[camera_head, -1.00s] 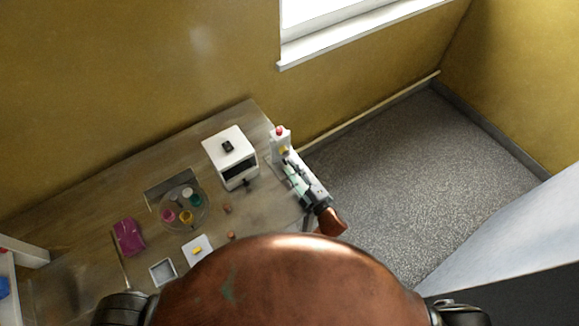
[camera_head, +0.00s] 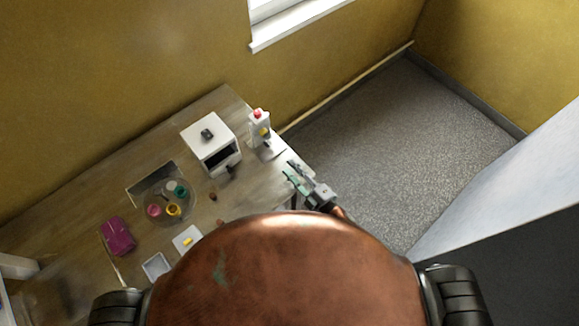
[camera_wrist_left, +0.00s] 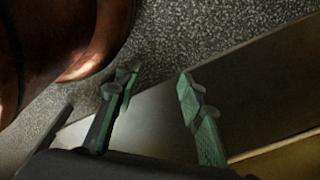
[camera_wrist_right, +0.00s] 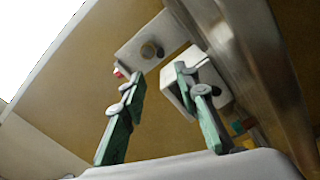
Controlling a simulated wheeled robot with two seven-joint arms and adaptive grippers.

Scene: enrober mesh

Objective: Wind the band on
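A white upright unit (camera_head: 259,131) with a red top and a yellow part on its front stands at the table's right end. It also shows in the right wrist view (camera_wrist_right: 137,38), with a round fitting on its face. A white box (camera_head: 208,141) with a dark front opening and a black piece on top stands left of it. My right gripper (camera_head: 289,172) is nearer to me than the unit, apart from it, open and empty in its wrist view (camera_wrist_right: 160,78). My left gripper (camera_wrist_left: 157,78) is open and empty in its wrist view; the head view hides it. I cannot make out a band.
A round tray (camera_head: 152,197) holds several small coloured cups. A magenta item (camera_head: 118,236), a white plate (camera_head: 177,238) with a yellow piece and a pale square dish (camera_head: 147,268) lie nearer me. Speckled floor (camera_head: 390,150) is clear right of the table (camera_head: 110,180).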

